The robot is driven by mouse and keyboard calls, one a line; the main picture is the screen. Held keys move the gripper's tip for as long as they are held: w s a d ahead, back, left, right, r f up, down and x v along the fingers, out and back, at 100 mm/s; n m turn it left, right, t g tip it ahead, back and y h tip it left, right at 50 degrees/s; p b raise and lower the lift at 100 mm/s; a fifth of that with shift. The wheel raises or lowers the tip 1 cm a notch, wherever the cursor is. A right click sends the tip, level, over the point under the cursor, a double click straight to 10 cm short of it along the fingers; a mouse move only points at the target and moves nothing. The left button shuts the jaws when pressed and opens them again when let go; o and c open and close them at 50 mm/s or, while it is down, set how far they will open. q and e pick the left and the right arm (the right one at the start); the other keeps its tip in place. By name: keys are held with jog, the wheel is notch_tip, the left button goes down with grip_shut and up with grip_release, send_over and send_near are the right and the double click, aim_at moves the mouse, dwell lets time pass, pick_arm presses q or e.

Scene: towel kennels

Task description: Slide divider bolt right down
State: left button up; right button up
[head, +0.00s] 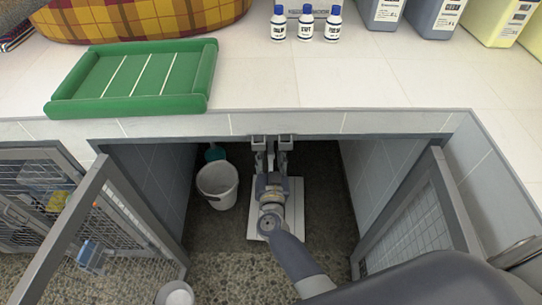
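My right gripper (271,148) reaches from the lower right into the open kennel, just below the counter's front edge. Its two fingers are apart, with a dark gap between them. I see nothing clearly held between them. The divider bolt cannot be made out; the counter edge or my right gripper may hide it. My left gripper is not in view.
Open mesh doors (62,233) and (438,205) flank the kennel. A white bucket (217,190) stands inside on the left, and a pale slab (256,222) lies beneath my arm. A green tray (190,102) and several bottles (305,26) stand on the counter.

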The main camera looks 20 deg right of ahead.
aim_at(271, 152)
jog(key=shift+r, duration=0.15)
jog(key=shift+r, duration=0.3)
jog(key=r+p, duration=0.1)
jog(key=s+r+p, duration=0.1)
jog(key=r, duration=0.1)
jog(key=shift+a+p, duration=0.1)
jog(key=shift+p, duration=0.25)
jog(key=p+v, duration=0.3)
jog(key=v, duration=0.7)
jog(key=s+a+f+n+g+y+b, duration=0.1)
jog(key=s+f+n+g+y, duration=0.2)
jog(key=f, duration=1.1)
jog(key=s+a+f+n+g+y+b, duration=0.1)
jog(key=s+a+f+n+g+y, duration=0.1)
jog(key=s+f, duration=0.6)
notch_tip(271, 152, down, 6)
jog(key=shift+s+a+f+n+g+y, duration=0.15)
jog(key=shift+s+n+g+y, duration=0.25)
jog(key=shift+n+g+y, duration=0.5)
